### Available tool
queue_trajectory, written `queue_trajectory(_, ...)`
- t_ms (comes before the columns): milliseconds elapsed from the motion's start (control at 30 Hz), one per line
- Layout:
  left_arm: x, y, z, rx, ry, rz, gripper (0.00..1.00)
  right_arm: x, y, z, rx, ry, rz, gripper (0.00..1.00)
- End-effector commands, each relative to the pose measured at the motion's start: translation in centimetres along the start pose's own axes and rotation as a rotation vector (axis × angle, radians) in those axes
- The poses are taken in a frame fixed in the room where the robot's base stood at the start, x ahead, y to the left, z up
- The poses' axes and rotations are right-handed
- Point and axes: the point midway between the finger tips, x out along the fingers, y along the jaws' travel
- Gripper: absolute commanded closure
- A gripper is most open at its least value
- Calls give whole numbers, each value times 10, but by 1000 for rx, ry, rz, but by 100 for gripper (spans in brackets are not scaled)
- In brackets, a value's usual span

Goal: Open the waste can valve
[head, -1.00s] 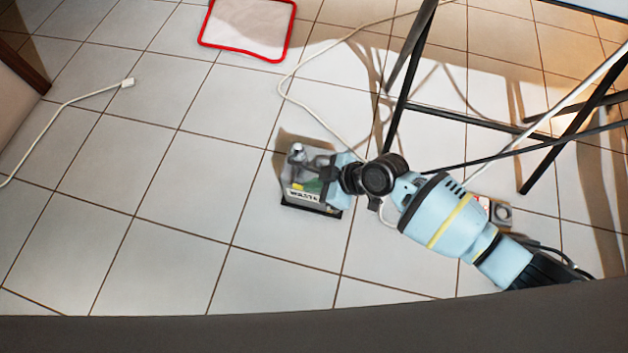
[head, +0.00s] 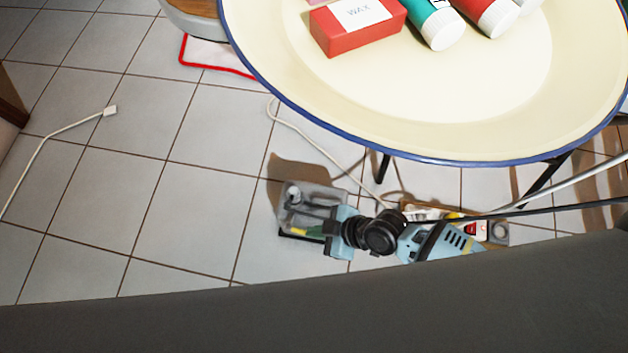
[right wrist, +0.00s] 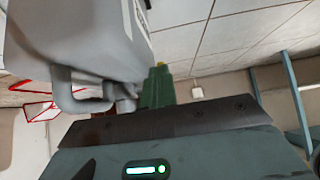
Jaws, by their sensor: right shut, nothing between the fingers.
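The grey waste can (head: 318,192) stands on the tiled floor in the head view, with a round grey knob-like part (head: 294,194) at its upper left. In the right wrist view the can (right wrist: 85,35) fills the upper left, with a bent grey tube-like part (right wrist: 70,92) at its lower end. I cannot tell for sure which part is the valve. My right gripper (head: 304,231) is shut and empty at the can's near side; its green fingers with a yellow tip also show in the right wrist view (right wrist: 158,82). I cannot tell whether they touch the can. My left gripper is not in view.
A cream tray (head: 430,130) with a blue rim, holding a red wax box (head: 357,24) and tubes, overhangs the upper right. A white cable (head: 318,145) runs behind the can. Another cable (head: 50,135) lies left.

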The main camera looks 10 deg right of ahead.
Motion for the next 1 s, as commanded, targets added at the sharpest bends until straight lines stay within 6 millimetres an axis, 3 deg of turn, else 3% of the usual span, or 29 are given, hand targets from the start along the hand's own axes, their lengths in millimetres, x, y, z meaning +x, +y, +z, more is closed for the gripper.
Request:
queue_trajectory(567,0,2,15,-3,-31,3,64,3,-4,5,0,0,-1,100)
queue_trajectory(1000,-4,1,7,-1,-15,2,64,-3,-4,-1,0,0,0,100)
